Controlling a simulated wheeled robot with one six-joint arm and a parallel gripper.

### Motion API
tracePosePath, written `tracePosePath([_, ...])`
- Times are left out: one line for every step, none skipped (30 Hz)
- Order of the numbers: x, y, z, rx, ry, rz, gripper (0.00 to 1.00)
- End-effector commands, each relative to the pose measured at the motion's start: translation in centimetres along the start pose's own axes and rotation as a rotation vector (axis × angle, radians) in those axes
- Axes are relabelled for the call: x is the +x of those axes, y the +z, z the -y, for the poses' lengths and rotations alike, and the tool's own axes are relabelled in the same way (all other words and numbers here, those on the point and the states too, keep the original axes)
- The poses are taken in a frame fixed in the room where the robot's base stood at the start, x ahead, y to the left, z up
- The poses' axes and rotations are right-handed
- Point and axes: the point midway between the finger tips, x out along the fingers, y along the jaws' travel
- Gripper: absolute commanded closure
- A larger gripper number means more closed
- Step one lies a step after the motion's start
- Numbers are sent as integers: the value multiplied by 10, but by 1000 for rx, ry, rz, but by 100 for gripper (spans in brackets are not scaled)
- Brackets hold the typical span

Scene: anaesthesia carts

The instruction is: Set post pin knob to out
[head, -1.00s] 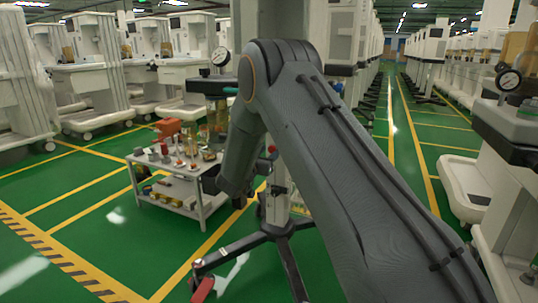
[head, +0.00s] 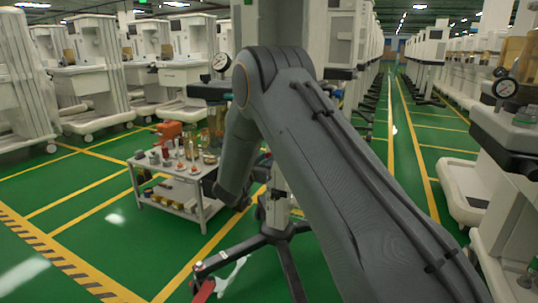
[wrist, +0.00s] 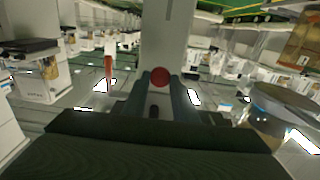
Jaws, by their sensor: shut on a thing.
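The post pin knob, a round red ball (wrist: 160,76), sits in front of the pale upright post (wrist: 166,30) in the wrist view. My gripper (wrist: 163,88) is shut on the knob, with one finger on each side of it. The knob's stem and the pin hole are hidden, so how far the pin is out cannot be told. In the head view my arm covers most of the post, and the knob and fingertips are not clear there.
A dark-legged stand base (head: 272,235) with a red pedal (head: 203,290) is on the green floor below. A white trolley (head: 205,205) with small parts stands to the left. Rows of carts line both sides. The aisle at right is clear.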

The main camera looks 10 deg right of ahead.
Motion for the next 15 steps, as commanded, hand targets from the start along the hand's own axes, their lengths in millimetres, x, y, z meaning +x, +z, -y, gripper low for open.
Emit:
tracePosePath([-4,-2,0,-1,-1,0,100])
tracePosePath([-5,-2,0,0,-1,0,100])
tracePosePath([-6,-1,0,0,-1,0,100])
tracePosePath([-6,-1,0,0,-1,0,100])
tracePosePath([-5,0,0,0,-1,0,100])
tracePosePath([-5,0,0,0,-1,0,100])
tracePosePath([-5,0,0,0,0,0,100])
tracePosePath([-5,0,0,0,0,0,100])
tracePosePath([-5,0,0,0,0,0,100])
tracePosePath([-5,0,0,0,0,0,100])
tracePosePath([-5,0,0,0,0,0,71])
tracePosePath([-5,0,0,0,0,0,65])
tracePosePath([-5,0,0,0,0,0,60])
tracePosePath([-5,0,0,0,0,0,56])
tracePosePath([-5,0,0,0,0,0,56])
